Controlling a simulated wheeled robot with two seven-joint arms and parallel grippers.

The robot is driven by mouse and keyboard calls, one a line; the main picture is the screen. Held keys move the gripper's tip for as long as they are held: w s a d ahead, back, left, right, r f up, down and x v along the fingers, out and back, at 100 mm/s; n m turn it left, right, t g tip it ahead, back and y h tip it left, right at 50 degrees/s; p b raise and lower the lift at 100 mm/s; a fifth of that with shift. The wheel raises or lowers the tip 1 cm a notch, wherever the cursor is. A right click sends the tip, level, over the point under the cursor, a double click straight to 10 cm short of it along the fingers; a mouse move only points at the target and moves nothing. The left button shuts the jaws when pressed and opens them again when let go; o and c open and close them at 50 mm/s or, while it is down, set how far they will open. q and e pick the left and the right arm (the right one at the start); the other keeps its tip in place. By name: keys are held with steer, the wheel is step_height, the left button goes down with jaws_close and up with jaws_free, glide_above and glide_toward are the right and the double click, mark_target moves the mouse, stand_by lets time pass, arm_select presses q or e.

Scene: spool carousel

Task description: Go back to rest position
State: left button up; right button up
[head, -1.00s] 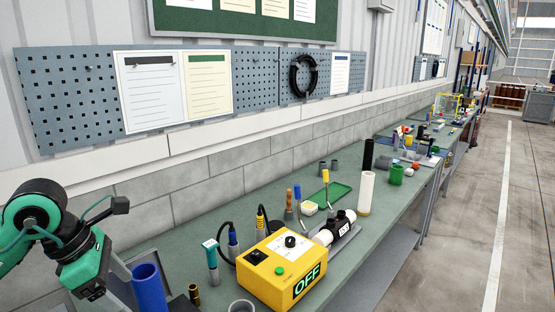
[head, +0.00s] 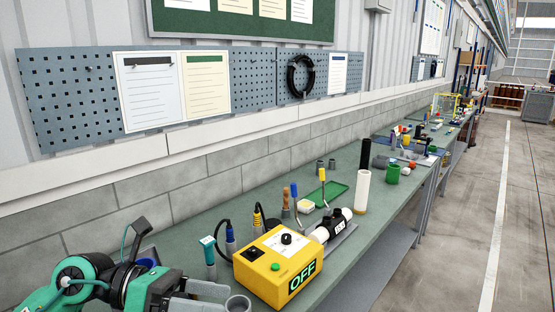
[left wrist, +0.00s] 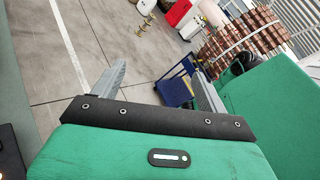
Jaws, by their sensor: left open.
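My left gripper (head: 212,297) is at the bottom left of the head view, low over the near end of the bench, with its grey fingers pointing right. In the left wrist view my left gripper (left wrist: 160,76) has its two fingers wide apart with nothing between them. The yellow control box (head: 279,264), reading OFF, stands right of the fingers. A grey cup (head: 238,304) is close to the fingertips; I cannot tell whether they touch. My arm hides most of a blue tube (head: 147,262). My right gripper is in neither view.
The green bench (head: 262,204) holds upright tools, a black-and-white cylinder (head: 331,226), a green tray (head: 326,193), a white tube (head: 362,191) and a green cup (head: 393,174). A pegboard (head: 255,80) is on the wall. The floor (head: 460,255) at right is clear.

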arm_select(q)
steer(key=w+a+r+n+t, duration=0.1)
steer(key=w+a+n+t, duration=0.15)
steer(key=n+t, duration=0.75)
steer(key=w+a+r+n+t, duration=0.25)
steer(key=n+t, duration=0.55)
steer(key=n, duration=0.4)
steer(key=a+f+n+g+y, duration=0.1)
steer(key=a+f+n+y, duration=0.3)
steer(key=f+n+y, duration=0.5)
steer(key=a+f+n+y, duration=0.4)
steer(key=f+n+y, duration=0.3)
steer(key=f+n, duration=0.25)
steer(key=s+f+n+g, duration=0.6)
steer(key=s+f+g, duration=0.8)
steer(key=s+f, duration=0.8)
step_height(320, 180, down, 30)
steer(key=f, duration=0.1)
steer(key=s+a+f+m+g, duration=0.1)
steer(key=s+a+f+g, duration=0.1)
steer(key=s+f, duration=1.7)
steer(key=shift+a, duration=0.45)
